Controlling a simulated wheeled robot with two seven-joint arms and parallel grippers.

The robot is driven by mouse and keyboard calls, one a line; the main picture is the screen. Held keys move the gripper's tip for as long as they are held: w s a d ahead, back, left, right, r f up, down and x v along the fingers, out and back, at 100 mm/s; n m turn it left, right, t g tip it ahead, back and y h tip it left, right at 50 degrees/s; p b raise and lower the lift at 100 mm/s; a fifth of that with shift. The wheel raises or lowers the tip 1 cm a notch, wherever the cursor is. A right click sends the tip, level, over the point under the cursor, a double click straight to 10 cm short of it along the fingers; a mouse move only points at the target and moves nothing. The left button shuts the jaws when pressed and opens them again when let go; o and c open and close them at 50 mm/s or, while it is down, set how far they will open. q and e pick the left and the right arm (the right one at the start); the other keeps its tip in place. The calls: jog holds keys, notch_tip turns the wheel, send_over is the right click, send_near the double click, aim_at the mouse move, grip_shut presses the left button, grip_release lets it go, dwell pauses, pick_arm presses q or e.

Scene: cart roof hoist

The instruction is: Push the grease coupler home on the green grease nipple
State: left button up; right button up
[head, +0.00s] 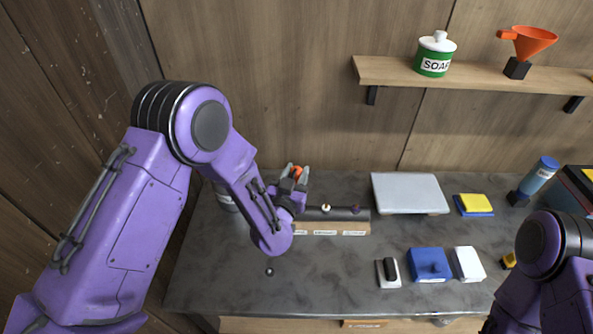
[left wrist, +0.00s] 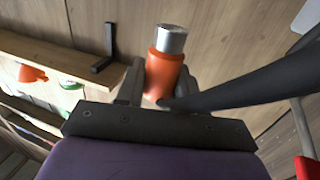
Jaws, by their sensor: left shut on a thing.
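My left gripper (head: 294,178) is shut on the orange grease coupler (head: 297,171), above the left end of a dark bar (head: 341,214). In the left wrist view the coupler (left wrist: 164,72) is an orange cylinder with a silver end, between the fingers (left wrist: 158,88). On the bar I see a pale nipple (head: 326,208) and a purple one (head: 355,209). No green nipple shows; my gripper and forearm cover the bar's left part. I cannot tell whether the coupler touches anything. My right gripper is out of view.
A labelled wooden block (head: 325,229) carries the bar. Behind are a grey box (head: 409,193) and a yellow-and-blue sponge (head: 473,204). A blue box (head: 430,265) and white blocks lie to the right. A dark rod (left wrist: 250,84) crosses the left wrist view. The front centre of the counter is mostly clear.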

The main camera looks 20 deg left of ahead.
pick_arm(q)
jog(key=shift+s+d+f+b, duration=0.1)
jog(key=shift+s+f+b, duration=0.05)
jog(key=shift+s+b, duration=0.2)
jog(key=shift+s+f+b, duration=0.1)
jog(key=shift+f+b, duration=0.2)
jog(key=shift+b, duration=0.1)
jog(key=f+b, duration=0.2)
jog(key=f, duration=0.1)
jog(key=shift+w+f+b, duration=0.2)
jog(key=shift+b, duration=0.1)
jog(key=shift+f+b, duration=0.55)
dwell(0.5)
jog(key=shift+f+b, duration=1.35)
jog(key=shift+f, duration=0.05)
jog(key=o, duration=1.2)
jog(key=shift+o, duration=0.2)
